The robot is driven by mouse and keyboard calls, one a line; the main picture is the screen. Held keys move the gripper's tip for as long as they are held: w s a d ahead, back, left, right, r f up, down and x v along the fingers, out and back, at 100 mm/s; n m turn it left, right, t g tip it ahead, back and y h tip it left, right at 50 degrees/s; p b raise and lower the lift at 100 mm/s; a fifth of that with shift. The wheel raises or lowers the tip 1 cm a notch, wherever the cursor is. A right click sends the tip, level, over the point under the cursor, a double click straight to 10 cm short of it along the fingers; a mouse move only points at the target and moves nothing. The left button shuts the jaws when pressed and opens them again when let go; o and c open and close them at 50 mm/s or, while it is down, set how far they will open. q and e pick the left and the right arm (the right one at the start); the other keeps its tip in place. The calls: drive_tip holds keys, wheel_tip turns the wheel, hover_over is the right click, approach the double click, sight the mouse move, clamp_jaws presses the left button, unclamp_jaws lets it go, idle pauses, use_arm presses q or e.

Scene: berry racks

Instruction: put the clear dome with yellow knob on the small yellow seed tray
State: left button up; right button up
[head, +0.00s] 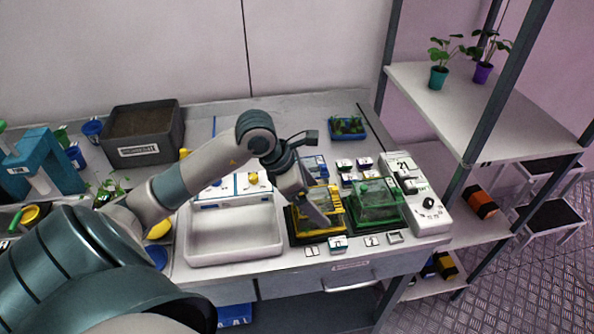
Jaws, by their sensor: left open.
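The small yellow seed tray (304,232) stands on a dark mat at the front of the bench, right of the white basin. A clear shape with yellow parts shows over the tray, and it looks like the dome with the yellow knob. My gripper hides much of it, so I cannot tell how it is seated. My left gripper (318,212) is open and points down at the yellow tray from above. I cannot tell whether its fingers touch the dome. My right gripper is not in view.
A green tray under a clear cover (380,203) stands close to the right. A white device (420,200) lies beyond it. The white basin (232,235) is at the left. Small labelled blocks (337,244) line the front edge. A metal shelf (470,105) rises at the right.

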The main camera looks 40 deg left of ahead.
use_arm(q)
drive_tip(key=b+v, duration=0.2)
drive_tip(key=v, duration=0.6)
drive_tip(key=shift+a+r, duration=0.1)
drive_tip(key=shift+r, duration=0.1)
drive_tip(key=shift+v, duration=0.8)
